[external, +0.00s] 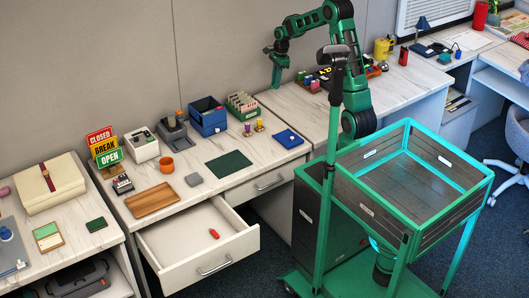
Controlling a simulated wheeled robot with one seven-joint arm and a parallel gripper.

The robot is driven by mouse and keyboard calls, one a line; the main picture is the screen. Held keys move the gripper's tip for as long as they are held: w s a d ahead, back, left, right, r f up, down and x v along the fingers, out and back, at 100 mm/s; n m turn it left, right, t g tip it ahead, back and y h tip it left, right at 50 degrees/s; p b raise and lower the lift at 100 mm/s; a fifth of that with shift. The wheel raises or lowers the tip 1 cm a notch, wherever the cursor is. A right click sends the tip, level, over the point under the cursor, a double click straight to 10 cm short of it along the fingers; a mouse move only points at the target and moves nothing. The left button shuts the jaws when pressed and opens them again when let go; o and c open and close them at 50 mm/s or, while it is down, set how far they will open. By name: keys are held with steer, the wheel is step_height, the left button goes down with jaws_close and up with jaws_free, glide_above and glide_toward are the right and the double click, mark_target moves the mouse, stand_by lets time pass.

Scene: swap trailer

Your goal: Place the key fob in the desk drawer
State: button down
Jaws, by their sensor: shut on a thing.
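The desk drawer (175,250) stands pulled out from the white desk at the lower middle. A small red item (213,234) lies inside it, too small to tell whether it is the key fob. My gripper (277,84) is raised over the back of the desks, up and right of the drawer and well apart from it. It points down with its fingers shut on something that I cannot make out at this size. I cannot pick out the key fob for sure.
A second drawer (270,183) to the right is closed. My green-framed cart body stands right of the open drawer. Most of the drawer floor is bare.

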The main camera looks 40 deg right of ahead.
steer(key=shift+s+a+r, duration=0.25)
steer(key=shift+a+r, duration=0.15)
steer(key=shift+a, duration=0.2)
steer(key=shift+r, duration=0.1)
